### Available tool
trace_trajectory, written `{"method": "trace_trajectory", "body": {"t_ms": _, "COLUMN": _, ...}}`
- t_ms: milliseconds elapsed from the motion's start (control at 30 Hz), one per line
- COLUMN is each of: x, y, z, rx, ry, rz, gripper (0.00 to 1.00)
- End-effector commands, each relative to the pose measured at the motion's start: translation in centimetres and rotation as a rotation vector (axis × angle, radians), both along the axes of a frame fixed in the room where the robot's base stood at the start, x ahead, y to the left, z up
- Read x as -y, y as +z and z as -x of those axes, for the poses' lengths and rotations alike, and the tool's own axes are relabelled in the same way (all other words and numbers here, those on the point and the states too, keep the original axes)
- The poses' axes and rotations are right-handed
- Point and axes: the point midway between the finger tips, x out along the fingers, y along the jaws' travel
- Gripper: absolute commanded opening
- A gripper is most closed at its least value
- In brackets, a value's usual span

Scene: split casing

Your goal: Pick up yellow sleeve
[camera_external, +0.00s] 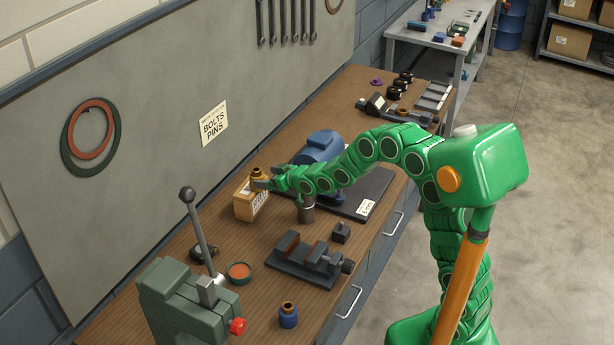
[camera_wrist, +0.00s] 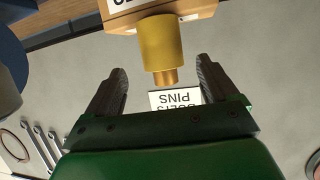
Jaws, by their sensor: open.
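The yellow sleeve (camera_external: 257,172) stands on top of a small cardboard box (camera_external: 249,202) on the workbench. In the wrist view the yellow sleeve (camera_wrist: 161,46) is a yellow cylinder with a narrower copper-coloured end, against the box (camera_wrist: 190,12). My gripper (camera_external: 262,182) is at the box's top right, close to the sleeve. In the wrist view my gripper (camera_wrist: 162,80) has its two dark fingers wide apart, one on each side of the sleeve's line. The sleeve shows no contact with either finger there. The fingertips are hard to make out in the external view.
A blue motor (camera_external: 319,147) on a dark plate (camera_external: 372,186) stands right of the box. A grey cylinder (camera_external: 306,211) is below my arm. A vise (camera_external: 308,262), a blue sleeve (camera_external: 288,316) and a lever press (camera_external: 190,296) are nearer. The wall panel (camera_external: 150,160) is behind.

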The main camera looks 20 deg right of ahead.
Motion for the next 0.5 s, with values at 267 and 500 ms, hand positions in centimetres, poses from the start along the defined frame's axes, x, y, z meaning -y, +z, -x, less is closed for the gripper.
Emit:
{"method": "trace_trajectory", "body": {"t_ms": 267, "x": -1.1, "y": -1.0, "z": -1.3, "rx": -0.005, "ry": 0.001, "rz": 0.002, "gripper": 0.87}}
{"method": "trace_trajectory", "body": {"t_ms": 500, "x": -1.6, "y": -1.2, "z": -1.9, "rx": -0.003, "ry": 0.001, "rz": 0.002, "gripper": 0.87}}
